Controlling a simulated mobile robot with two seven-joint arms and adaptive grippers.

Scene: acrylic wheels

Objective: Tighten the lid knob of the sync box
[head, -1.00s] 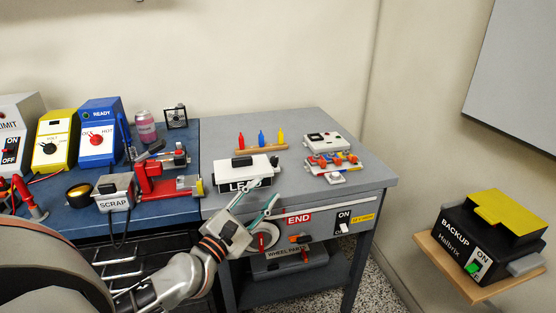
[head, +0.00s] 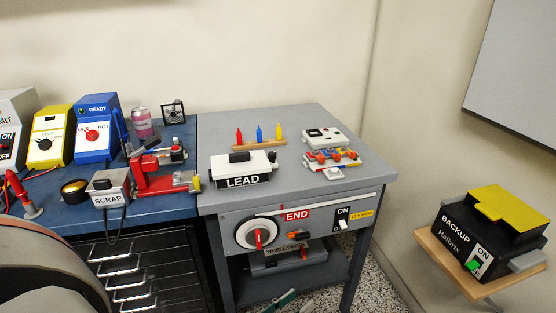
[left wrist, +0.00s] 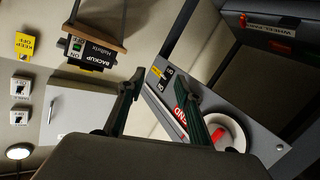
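No box in view carries a readable "sync" label, so I cannot tell which one is the sync box. A white box marked LEAD (head: 242,181) with a black top handle stands on the grey bench, with a small dark knob (head: 273,158) at its right end. A smaller white box (head: 323,138) with buttons sits at the back right. My left gripper (head: 281,302) shows only its green fingertips at the bottom edge, below the bench front. In the left wrist view its fingers (left wrist: 161,88) are spread and empty. My right gripper is not in view.
The bench front holds a white dial with a red handle (head: 259,238), an END label (head: 297,215) and an ON switch (head: 341,224). A WHEEL PARTS box (head: 288,259) sits beneath. A BACKUP box (head: 489,236) stands on a wall shelf at right.

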